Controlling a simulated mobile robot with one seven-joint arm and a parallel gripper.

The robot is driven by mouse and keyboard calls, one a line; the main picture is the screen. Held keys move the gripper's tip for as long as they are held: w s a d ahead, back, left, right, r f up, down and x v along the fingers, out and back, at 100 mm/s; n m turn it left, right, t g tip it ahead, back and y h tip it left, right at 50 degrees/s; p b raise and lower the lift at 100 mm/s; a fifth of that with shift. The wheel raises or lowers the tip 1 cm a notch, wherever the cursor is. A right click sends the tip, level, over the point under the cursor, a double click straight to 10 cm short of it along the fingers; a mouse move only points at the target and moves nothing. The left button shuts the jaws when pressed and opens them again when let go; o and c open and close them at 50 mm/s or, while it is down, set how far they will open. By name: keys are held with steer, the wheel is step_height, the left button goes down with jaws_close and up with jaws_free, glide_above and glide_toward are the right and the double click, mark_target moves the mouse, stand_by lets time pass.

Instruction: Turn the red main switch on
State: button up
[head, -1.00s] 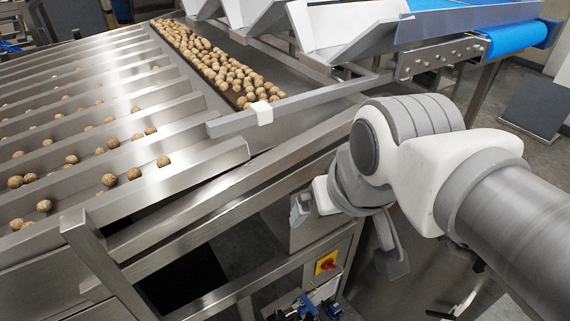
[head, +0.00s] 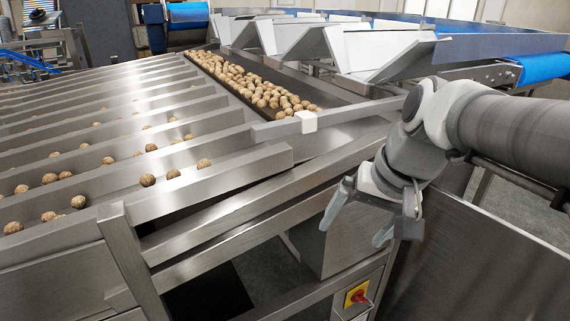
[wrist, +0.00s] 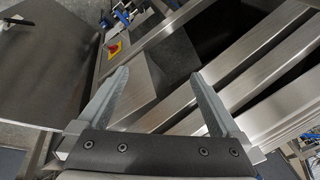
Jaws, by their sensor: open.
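The red main switch (head: 362,296) is a red knob on a yellow plate, low on the machine's front at the bottom centre of the head view. It also shows small in the wrist view (wrist: 114,48), up and left of the fingers. Which way the knob is turned is too small to tell. My gripper (head: 360,222) is open and empty, above the switch and apart from it, in front of a steel box. In the wrist view the two fingers (wrist: 160,82) are spread wide with nothing between them.
A steel box (head: 335,235) stands behind my gripper. Slanted steel rails (head: 240,262) run across the front. A large steel panel (head: 470,265) is at right. Round brown items (head: 265,88) lie on the conveyor and in the grooved lanes at left.

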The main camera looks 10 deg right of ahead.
steer(key=w+d+f+m+y+b, duration=0.1)
steer(key=w+d+f+m+b, duration=0.15)
steer(key=f, duration=0.25)
steer(key=m+t+y+b, duration=0.3)
steer(key=m+t+b, duration=1.2)
steer(key=m, duration=2)
glide_toward(363, 302)
steer(key=shift+n+g, duration=0.25)
steer(key=shift+g, duration=0.55)
steer(key=b+x, duration=0.2)
steer(key=x, duration=0.1)
steer(key=r+b+x, duration=0.1)
steer(key=x, duration=0.2)
steer(key=b+x, duration=0.2)
steer(key=x, duration=0.1)
steer(key=shift+d+r+b, duration=0.1)
steer(key=shift+r+b, duration=0.25)
